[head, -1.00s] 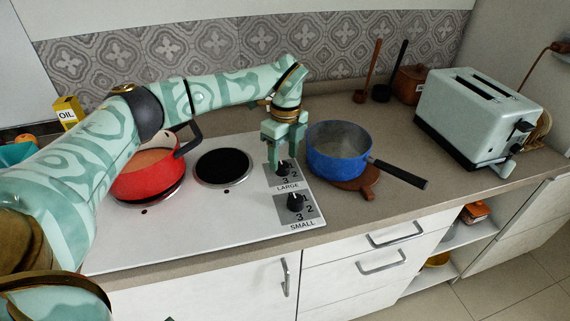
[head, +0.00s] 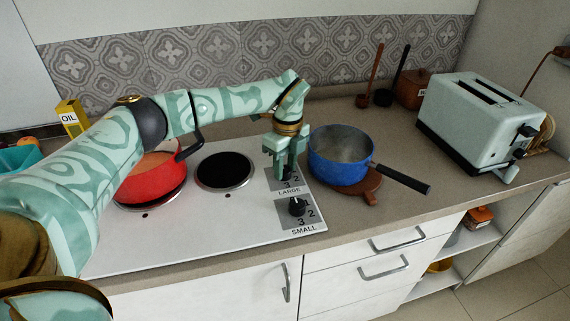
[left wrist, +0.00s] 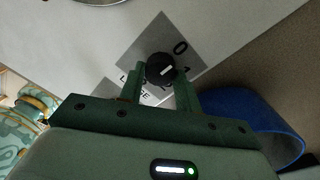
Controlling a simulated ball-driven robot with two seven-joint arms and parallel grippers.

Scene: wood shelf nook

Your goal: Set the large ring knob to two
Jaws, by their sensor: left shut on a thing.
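The large ring knob (left wrist: 160,68) is black with a white pointer line and sits on a grey plate (left wrist: 142,42) with numbers. In the left wrist view it is between the fingertips of my left gripper (left wrist: 160,82), which is shut on it. The pointer lies slantwise; I cannot tell surely which number it marks. In the head view my left gripper (head: 284,174) reaches down over the LARGE plate (head: 290,189) and mostly hides the knob. My right gripper is not in view.
The SMALL knob (head: 297,207) is just in front. A red pot (head: 150,180) stands on the left ring, and the large bare ring (head: 224,170) is beside it. A blue pan (head: 340,155) on a wooden trivet (head: 362,190) stands close to the gripper's right. A toaster (head: 480,115) is farther right.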

